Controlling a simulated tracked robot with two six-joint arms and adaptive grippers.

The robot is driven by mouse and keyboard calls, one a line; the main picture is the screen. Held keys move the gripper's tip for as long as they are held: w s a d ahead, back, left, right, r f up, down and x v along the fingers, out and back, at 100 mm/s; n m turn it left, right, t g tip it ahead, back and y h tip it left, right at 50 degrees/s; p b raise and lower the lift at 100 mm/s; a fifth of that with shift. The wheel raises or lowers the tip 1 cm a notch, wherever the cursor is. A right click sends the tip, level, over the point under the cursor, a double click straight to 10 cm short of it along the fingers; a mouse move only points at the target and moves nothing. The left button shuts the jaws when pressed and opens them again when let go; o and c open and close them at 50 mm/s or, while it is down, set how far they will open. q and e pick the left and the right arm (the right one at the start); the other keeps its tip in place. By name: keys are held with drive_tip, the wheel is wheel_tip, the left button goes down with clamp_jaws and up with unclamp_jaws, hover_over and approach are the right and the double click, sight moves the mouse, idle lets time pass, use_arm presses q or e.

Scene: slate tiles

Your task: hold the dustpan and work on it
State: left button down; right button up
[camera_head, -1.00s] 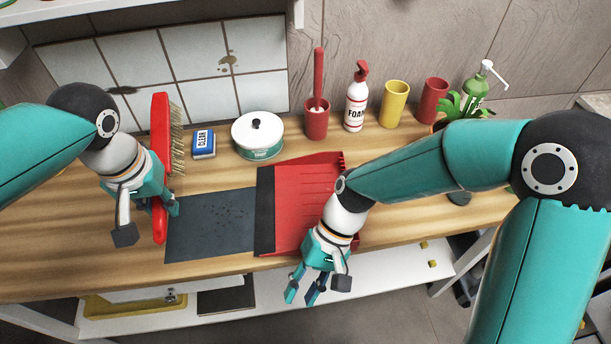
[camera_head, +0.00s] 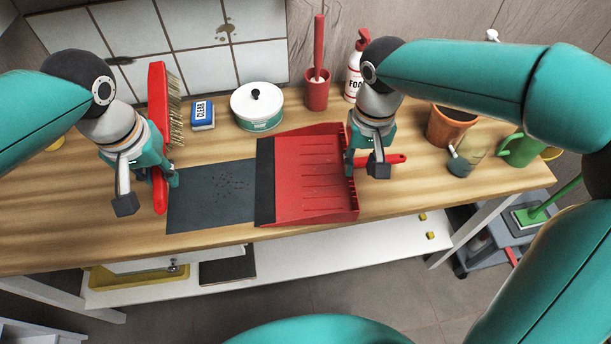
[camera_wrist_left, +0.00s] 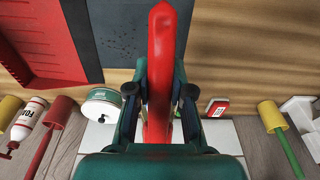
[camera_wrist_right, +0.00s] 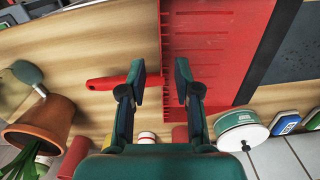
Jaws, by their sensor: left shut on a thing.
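Behind stand a blue box (camera_head: 203,115), a white-lidded pot (camera_head: 257,106), a red holder with a stick (camera_head: 317,92) and a foam bottle (camera_head: 354,74).

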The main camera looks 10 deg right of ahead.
sight(352, 195)
wheel_tip(352, 195, down, 9)
drive_tip(key=shift+a+f, duration=0.1)
idle(0.4)
clamp_jaws()
